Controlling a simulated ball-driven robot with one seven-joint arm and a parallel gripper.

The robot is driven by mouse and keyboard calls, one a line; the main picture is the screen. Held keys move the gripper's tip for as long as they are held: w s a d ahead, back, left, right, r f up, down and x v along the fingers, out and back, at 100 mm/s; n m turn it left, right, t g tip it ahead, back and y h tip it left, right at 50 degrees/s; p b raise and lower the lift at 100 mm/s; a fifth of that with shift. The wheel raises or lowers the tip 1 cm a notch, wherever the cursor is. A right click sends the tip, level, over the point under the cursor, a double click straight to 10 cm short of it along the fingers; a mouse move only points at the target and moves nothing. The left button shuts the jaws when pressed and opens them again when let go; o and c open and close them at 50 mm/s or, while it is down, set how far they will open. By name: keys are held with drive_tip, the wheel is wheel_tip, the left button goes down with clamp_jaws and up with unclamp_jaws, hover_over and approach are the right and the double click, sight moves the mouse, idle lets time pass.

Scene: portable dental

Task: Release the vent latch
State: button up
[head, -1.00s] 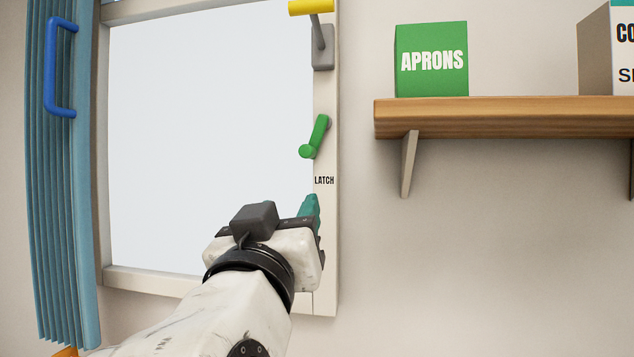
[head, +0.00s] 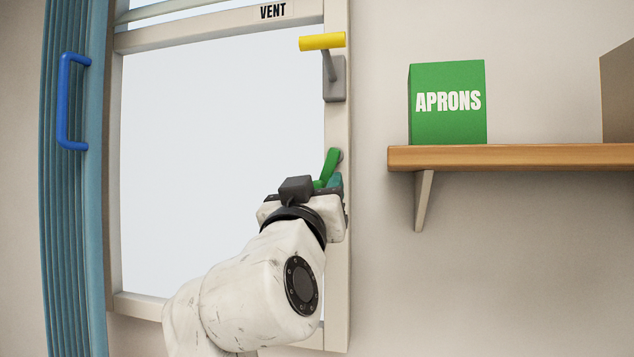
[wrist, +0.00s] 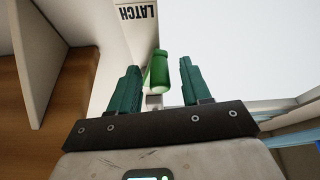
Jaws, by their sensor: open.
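The green latch handle (head: 329,166) is mounted on the right side of the window frame, tilted, with its lower part hidden behind my gripper in the head view. In the wrist view the green latch handle (wrist: 160,72) lies between my two teal fingers, with a gap on both sides. My gripper (wrist: 157,85) is open around it; I cannot tell any contact. In the head view my gripper (head: 335,182) is at the latch, with one teal fingertip showing. The LATCH label (wrist: 137,13) shows upside down in the wrist view.
A yellow handle (head: 322,41) on a grey mount sits above the latch, below the VENT label (head: 273,11). A wooden shelf (head: 520,157) with a green APRONS box (head: 447,103) is to the right. A blue folding curtain (head: 75,200) with a blue handle (head: 64,100) is at the left.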

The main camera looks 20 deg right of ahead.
drive_tip(key=shift+c, duration=0.4)
clamp_jaws()
drive_tip(key=shift+w+b, duration=0.1)
drive_tip(key=shift+b, duration=0.4)
drive_tip(key=shift+w+a+f+m+g+h+b, duration=0.1)
drive_tip(key=shift+a+m+g+h+b, duration=0.2)
drive_tip(key=shift+m+b, duration=0.7)
drive_tip(key=shift+w+a+r+m+g+h+b, duration=0.3)
drive_tip(key=shift+r+m+g+h+b, duration=0.3)
drive_tip(key=shift+m, duration=1)
drive_tip(key=shift+w+a+r+m+g+h+b, duration=0.15)
drive_tip(key=shift+a+r+m+g+h+b, duration=0.45)
drive_tip(key=shift+m, duration=1)
drive_tip(key=shift+w+r+m+g+h+b, duration=0.15)
drive_tip(key=shift+w+m+g+h+b, duration=0.2)
drive_tip(key=shift+m+g+b, duration=0.9)
drive_tip(key=shift+s+m+t+p, duration=0.1)
drive_tip(key=shift+m+t+p, duration=0.3)
drive_tip(key=shift+m+t, duration=0.05)
